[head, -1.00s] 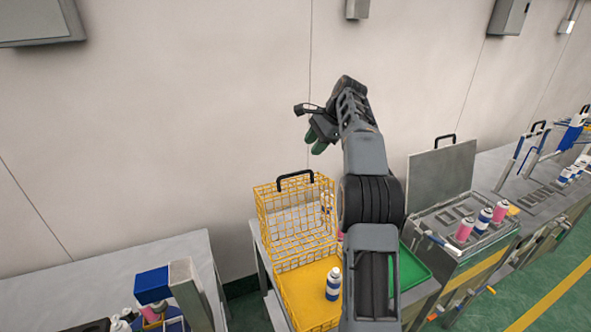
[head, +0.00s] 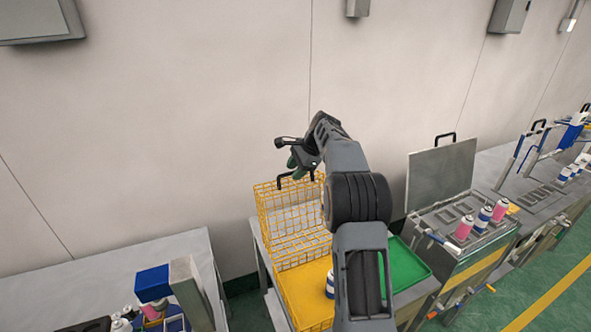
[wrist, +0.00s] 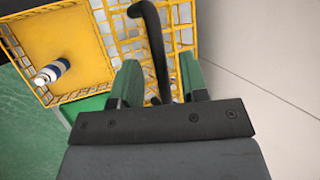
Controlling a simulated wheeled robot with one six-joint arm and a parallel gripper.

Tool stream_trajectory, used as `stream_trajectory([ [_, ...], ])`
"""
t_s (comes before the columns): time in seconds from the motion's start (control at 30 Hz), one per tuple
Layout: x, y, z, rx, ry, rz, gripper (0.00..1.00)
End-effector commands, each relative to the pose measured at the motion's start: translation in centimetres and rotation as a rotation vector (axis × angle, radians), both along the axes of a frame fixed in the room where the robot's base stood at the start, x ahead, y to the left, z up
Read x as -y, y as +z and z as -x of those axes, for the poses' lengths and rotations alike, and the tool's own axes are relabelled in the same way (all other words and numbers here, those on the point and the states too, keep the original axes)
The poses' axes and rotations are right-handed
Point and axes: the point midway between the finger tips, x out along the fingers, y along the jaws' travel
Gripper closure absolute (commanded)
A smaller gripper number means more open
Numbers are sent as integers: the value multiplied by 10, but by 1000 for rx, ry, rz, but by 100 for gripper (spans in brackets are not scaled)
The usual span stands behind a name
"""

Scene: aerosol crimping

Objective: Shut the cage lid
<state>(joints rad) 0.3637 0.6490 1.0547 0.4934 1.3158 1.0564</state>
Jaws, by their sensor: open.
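The yellow wire cage has its lid (head: 283,212) standing open and upright at the back, with a black handle on its top edge. In the wrist view the lid (wrist: 127,30) lies beyond my fingers. The black handle (wrist: 152,40) runs between the two green fingers there; I cannot tell if they touch it. My gripper (head: 298,166) is open, just above the lid's top edge in the head view. The cage base (head: 297,288) has a yellow floor. A white and blue can (wrist: 52,71) stands in it, partly hidden by my arm in the head view.
A green tray (head: 408,268) lies right of the cage, partly behind my arm. A grey box with a raised lid (head: 440,180) stands further right, near pink and blue cans. The left table (head: 95,270) holds a blue-topped device. The wall is close behind the lid.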

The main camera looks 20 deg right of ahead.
Motion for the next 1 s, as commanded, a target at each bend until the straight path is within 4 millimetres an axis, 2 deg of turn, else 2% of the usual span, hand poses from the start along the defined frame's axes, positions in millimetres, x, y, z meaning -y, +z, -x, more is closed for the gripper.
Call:
stream_trajectory([
  [0.17,0,0,0,0,0,0,61],
  [0.57,0,0,0,0,0,0,99],
  [1.0,-1,0,1,5,1,0,100],
])
